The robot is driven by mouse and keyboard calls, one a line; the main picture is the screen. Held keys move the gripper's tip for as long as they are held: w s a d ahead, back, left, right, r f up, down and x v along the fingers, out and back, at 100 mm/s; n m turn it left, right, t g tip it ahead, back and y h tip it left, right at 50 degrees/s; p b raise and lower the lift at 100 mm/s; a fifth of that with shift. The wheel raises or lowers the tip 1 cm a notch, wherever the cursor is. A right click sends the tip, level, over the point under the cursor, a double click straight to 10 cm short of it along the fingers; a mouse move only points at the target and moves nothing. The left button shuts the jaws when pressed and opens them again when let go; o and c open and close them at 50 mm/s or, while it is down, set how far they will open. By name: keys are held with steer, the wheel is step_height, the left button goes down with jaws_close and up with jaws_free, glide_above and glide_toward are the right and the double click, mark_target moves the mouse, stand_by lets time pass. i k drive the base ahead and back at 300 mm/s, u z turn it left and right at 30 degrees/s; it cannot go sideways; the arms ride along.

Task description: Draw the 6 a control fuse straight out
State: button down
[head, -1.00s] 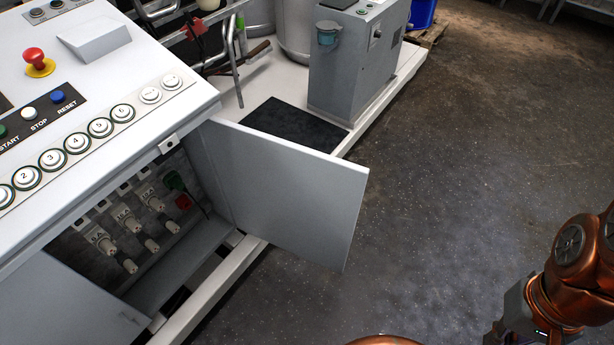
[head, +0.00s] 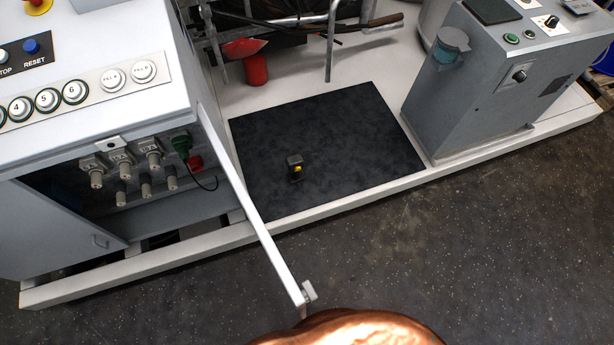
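The fuses sit in an open cabinet under the sloped control panel, at the left of the head view. An upper row has a left fuse (head: 96,180), a middle fuse (head: 126,170) and a right fuse (head: 154,160), each below a pale label plate. A lower row of similar grey pieces (head: 146,190) sits beneath. The labels are too small to read surely now, so I cannot tell for certain which is the 6 A control fuse. All upper fuses appear seated. My gripper is out of view; only a copper part of my arm shows at the bottom.
The cabinet's right door (head: 250,210) stands open, jutting toward me. A green plug (head: 181,145) with a black cable and a red piece (head: 195,163) are right of the fuses. A black mat (head: 340,135) bears a small dark-and-yellow object (head: 296,166). The floor in front is clear.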

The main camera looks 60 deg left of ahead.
mark_target(96, 177)
steer(key=i, duration=1.25)
steer(key=u, duration=4.15)
steer(key=i, duration=0.45)
steer(key=u, duration=0.05)
steer(key=k, duration=0.45)
steer(key=u, duration=1.95)
steer(key=i, duration=1.2)
